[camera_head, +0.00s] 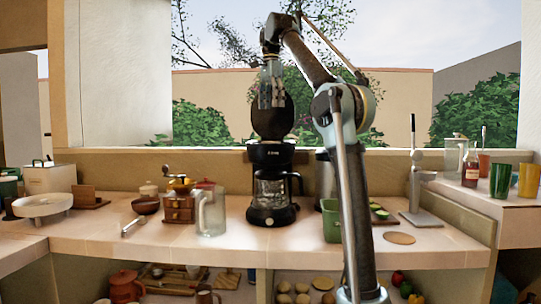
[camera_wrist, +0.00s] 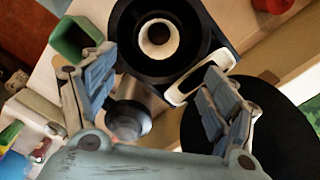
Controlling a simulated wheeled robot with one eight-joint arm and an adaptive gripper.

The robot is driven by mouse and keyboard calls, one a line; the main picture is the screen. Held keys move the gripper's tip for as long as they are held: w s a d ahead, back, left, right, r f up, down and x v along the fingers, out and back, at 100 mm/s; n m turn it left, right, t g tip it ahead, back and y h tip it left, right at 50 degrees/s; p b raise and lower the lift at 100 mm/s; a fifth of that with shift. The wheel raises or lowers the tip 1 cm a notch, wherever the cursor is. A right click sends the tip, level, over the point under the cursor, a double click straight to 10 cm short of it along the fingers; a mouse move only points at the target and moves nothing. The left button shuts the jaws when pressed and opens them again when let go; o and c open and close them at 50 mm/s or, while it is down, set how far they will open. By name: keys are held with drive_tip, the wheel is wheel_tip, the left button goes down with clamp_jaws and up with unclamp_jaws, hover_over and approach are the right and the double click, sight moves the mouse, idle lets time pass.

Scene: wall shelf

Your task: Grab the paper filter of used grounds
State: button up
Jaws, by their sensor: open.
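The black coffee maker (camera_head: 272,200) stands on the counter with its top open and its round black lid (camera_head: 273,118) raised. In the wrist view, the white paper filter (camera_wrist: 160,53) shows as a pale ring around dark grounds (camera_wrist: 158,34) inside the round basket. My gripper (camera_head: 270,98) is above the coffee maker, pointing down, in front of the lid. In the wrist view, its fingers (camera_wrist: 158,85) are spread wide and empty, with the filter beyond them toward the top of the picture. The filter is hidden in the head view.
The lid also shows at the lower right of the wrist view (camera_wrist: 262,145). A green container (camera_head: 331,222) and a grey canister (camera_head: 325,172) stand right of the coffee maker. A glass pitcher (camera_head: 211,215) and wooden grinder (camera_head: 180,207) stand left. The counter front is mostly clear.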

drive_tip(key=shift+s+f, duration=0.1)
drive_tip(key=shift+f, duration=6.7)
drive_tip(key=c, duration=1)
